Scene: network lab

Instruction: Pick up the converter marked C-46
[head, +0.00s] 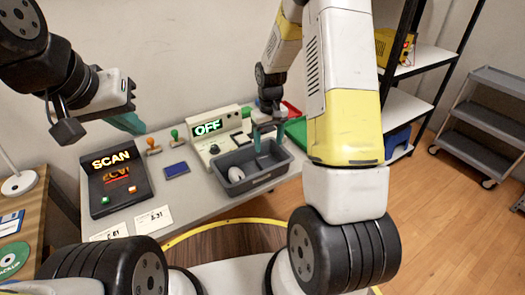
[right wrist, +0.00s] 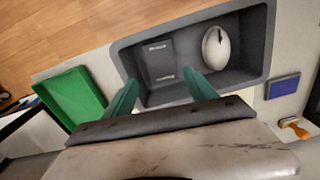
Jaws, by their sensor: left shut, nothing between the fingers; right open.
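A dark grey box-shaped device (right wrist: 158,62) lies in the grey bin (right wrist: 262,40). It has small light markings that I cannot read, so I cannot tell if it is the C-46 converter. A white mouse (right wrist: 216,47) lies beside it and also shows in the head view (head: 236,174). My right gripper (right wrist: 160,78) is open, its green fingers at the bin's near side, either side of the dark device's near end; it looks empty. In the head view it hangs over the bin (head: 262,180). My left gripper (head: 133,124) is shut and empty, above the table's left part.
A SCAN device (head: 116,182), an OFF device (head: 208,150), stamps (head: 174,138), a blue pad (head: 176,170) and paper cards (head: 153,219) are on the table. A green tray (right wrist: 72,103) stands beside the bin. A shelf (head: 422,60) and grey cart (head: 488,112) are at right.

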